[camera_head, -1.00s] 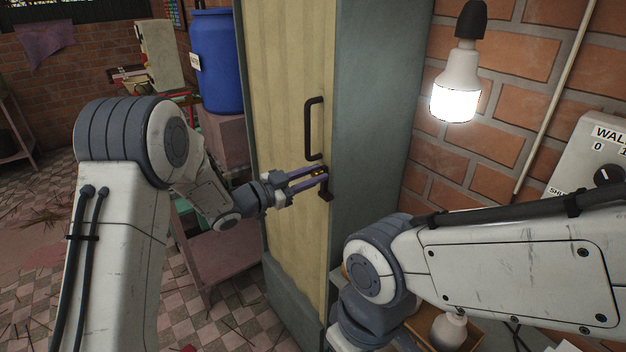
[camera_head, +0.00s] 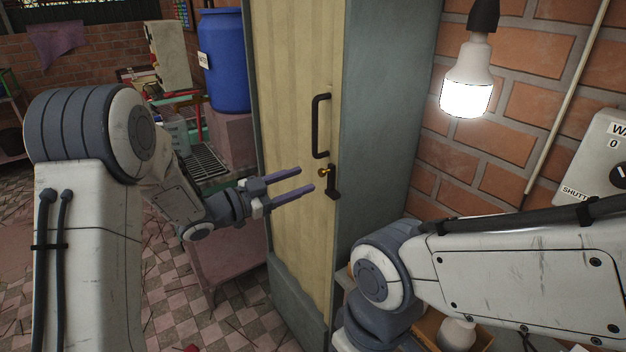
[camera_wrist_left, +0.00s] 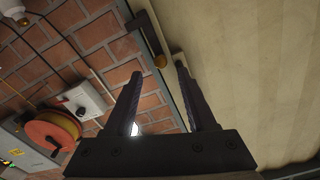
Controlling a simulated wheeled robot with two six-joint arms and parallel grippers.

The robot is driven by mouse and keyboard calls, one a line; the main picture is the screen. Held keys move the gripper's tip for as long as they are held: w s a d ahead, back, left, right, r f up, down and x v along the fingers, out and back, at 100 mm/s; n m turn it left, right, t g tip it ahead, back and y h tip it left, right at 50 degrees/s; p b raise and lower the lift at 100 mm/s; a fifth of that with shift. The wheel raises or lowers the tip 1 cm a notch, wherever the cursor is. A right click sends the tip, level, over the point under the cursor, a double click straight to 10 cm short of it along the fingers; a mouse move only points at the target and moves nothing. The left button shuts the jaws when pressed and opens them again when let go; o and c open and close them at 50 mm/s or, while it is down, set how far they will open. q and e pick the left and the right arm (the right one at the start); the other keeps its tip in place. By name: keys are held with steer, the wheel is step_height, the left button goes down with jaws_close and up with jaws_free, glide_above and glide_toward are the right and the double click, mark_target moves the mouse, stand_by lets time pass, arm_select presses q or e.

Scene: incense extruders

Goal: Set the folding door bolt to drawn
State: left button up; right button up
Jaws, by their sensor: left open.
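The folding door (camera_head: 290,120) is a tall cream panel in a grey-green frame. Its bolt (camera_head: 333,182) is a small dark fitting at the door's right edge, below a dark bar handle (camera_head: 316,125). The bolt's brass knob (camera_head: 323,172) shows at its upper left. My left gripper (camera_head: 307,179) is open and empty, its fingertips just left of the bolt and apart from it. In the left wrist view the knob (camera_wrist_left: 160,61) appears beyond the gap between the fingers (camera_wrist_left: 158,67). My right arm shows at lower right, but its gripper is out of view.
A lit bulb (camera_head: 466,92) hangs right of the door before a brick wall (camera_head: 535,100). A blue barrel (camera_head: 226,60) stands left of the door. A wall control box (camera_head: 600,165) is at far right. A pale bottle (camera_head: 457,335) stands in a box below my right arm.

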arm_select(q)
steer(key=v, duration=0.4)
